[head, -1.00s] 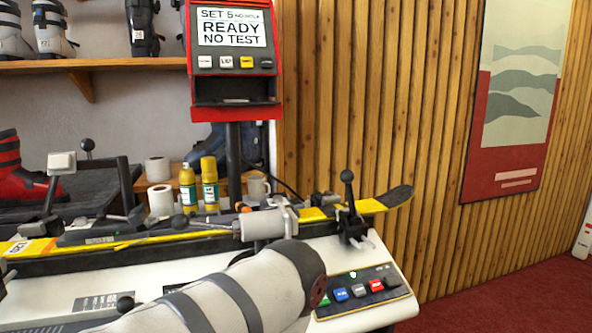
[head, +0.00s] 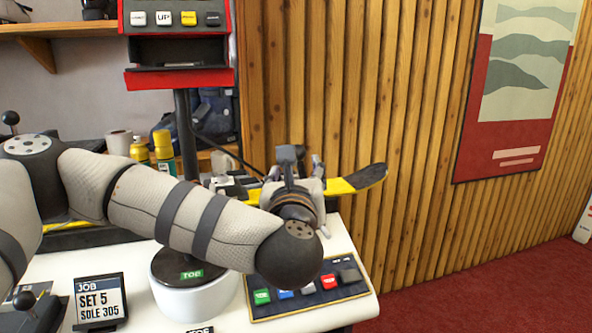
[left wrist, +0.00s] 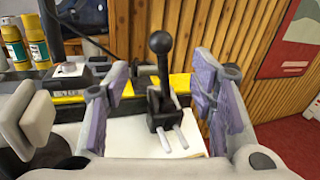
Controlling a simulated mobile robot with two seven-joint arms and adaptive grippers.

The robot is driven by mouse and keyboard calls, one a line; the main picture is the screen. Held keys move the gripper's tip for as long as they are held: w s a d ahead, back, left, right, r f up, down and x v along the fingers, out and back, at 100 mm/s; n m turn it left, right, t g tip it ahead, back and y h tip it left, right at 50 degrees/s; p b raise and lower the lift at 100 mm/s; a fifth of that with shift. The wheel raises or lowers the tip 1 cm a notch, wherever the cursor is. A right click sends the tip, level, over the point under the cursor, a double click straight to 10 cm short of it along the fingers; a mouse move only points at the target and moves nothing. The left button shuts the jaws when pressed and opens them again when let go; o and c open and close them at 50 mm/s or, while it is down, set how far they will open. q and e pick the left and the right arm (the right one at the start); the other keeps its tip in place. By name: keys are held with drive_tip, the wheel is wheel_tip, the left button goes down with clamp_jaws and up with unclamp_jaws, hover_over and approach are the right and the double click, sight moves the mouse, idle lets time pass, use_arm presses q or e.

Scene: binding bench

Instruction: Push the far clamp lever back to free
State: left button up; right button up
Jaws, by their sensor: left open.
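The far clamp lever (left wrist: 160,72) is a black handle with a ball knob on a black bracket at the right end of the bench. It stands roughly upright in the left wrist view, with two pale prongs at its foot. My left gripper (left wrist: 152,100) is open, its purple-grey finger pads on either side of the lever, with a gap showing on both sides. In the head view my left gripper (head: 297,180) is above the bench's right end and hides most of the lever. My right gripper is in neither view now.
A yellow ski with a dark tip (head: 362,180) passes behind the lever. A coloured button panel (head: 312,287) lies below my left wrist. Yellow bottles (head: 163,150) and a red-framed machine (head: 180,78) stand behind. A job sign (head: 100,302) stands at front left.

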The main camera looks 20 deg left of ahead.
sight(298, 155)
use_arm(q)
drive_tip(key=x, duration=1.2)
drive_tip(key=shift+d+b, duration=0.1)
drive_tip(key=shift+b, duration=0.2)
clamp_jaws()
